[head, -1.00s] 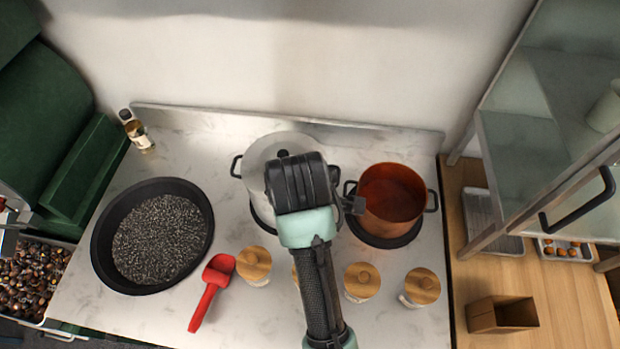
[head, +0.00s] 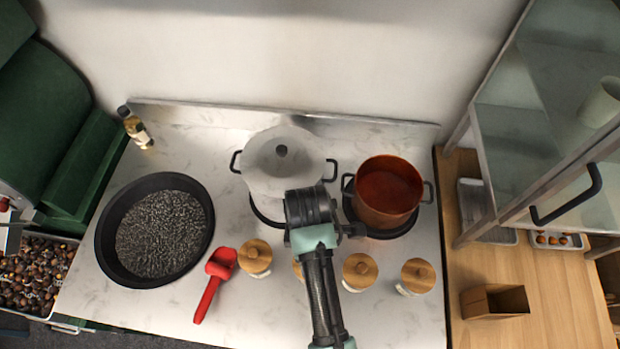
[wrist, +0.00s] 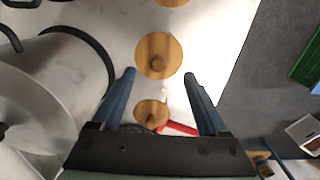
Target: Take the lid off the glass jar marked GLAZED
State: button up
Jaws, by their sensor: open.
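Several glass jars with round wooden knobbed lids stand in a row along the front of the counter. In the head view I see the left lid (head: 255,257), a lid mostly hidden behind my arm (head: 297,270), and two to the right (head: 360,270) (head: 418,274). No marking is readable, so I cannot tell which jar is GLAZED. My gripper (wrist: 159,76) is open and empty in the wrist view. One wooden lid (wrist: 158,55) lies just beyond its fingertips; a smaller-looking lid (wrist: 150,113) shows between the fingers. My arm hides the fingers in the head view.
A lidded pot (head: 282,165) and a copper pot (head: 388,190) stand behind the jars. A red scoop (head: 215,280) and a black pan (head: 110,235) are on the left. A bottle (head: 135,127) stands at the back left. A wooden box (head: 495,302) is at the right.

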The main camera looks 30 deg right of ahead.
jog(key=shift+d+f+p, duration=0.2)
jog(key=shift+f+p, duration=0.5)
jog(key=shift+f, duration=1.7)
jog(key=shift+s, duration=0.1)
grip_shut()
